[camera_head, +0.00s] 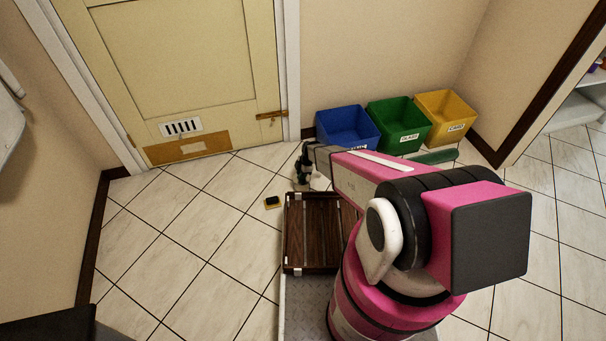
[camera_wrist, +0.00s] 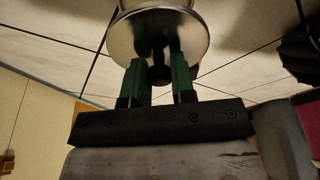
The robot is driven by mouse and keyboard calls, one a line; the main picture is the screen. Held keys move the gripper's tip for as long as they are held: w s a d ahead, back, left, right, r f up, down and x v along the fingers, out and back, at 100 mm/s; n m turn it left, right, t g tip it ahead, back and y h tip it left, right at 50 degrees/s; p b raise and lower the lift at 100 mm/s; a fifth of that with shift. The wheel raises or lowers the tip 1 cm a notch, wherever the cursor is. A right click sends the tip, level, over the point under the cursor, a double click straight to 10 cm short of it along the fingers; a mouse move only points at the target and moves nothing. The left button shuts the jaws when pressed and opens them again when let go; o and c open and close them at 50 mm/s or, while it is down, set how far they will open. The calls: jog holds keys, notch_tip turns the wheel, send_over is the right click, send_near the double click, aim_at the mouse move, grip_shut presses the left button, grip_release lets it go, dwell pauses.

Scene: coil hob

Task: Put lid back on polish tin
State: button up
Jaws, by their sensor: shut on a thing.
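My gripper (camera_wrist: 158,72) has green fingers closed on the dark knob of a shiny round metal lid (camera_wrist: 190,28) in the wrist view. In the head view my gripper (camera_head: 304,168) is small and dark, above the floor behind the wooden tray. A small pale thing shows beside it there, too small to tell. I cannot make out the polish tin for certain in either view.
A brown slatted wooden tray (camera_head: 288,240) lies ahead of me. A small yellow-and-black block (camera_head: 272,202) lies on the tiles to its left. Blue (camera_head: 345,125), green (camera_head: 397,120) and yellow (camera_head: 444,112) bins stand along the wall. The tiled floor at left is clear.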

jog(key=shift+f, duration=3)
jog(key=shift+f, duration=0.1)
jog(key=o, duration=1.5)
jog(key=shift+c, duration=0.2)
jog(key=shift+r, duration=3.5)
